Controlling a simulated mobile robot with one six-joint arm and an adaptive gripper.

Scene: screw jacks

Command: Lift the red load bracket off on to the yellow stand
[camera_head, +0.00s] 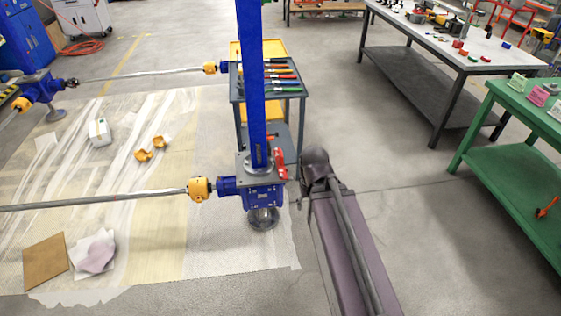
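A small red piece (279,163), which looks like the load bracket, shows at the right side of the blue screw jack (262,195), beside the foot of its tall blue column (251,80). My arm reaches up from the bottom right, and its dark rounded end is just right of the red piece. My gripper (292,173) is small and mostly hidden there, close to the red piece. I cannot tell whether it touches it or whether its fingers are open. Yellow panels (274,48) show behind the column at the tool cart; I cannot tell whether they are the yellow stand.
A grey tool cart (238,97) with coloured-handled tools stands behind the jack. A drive shaft (100,199) runs left from the jack. A green table (510,165) and a grey workbench (400,68) stand at the right. Floor between my arm and the green table is clear.

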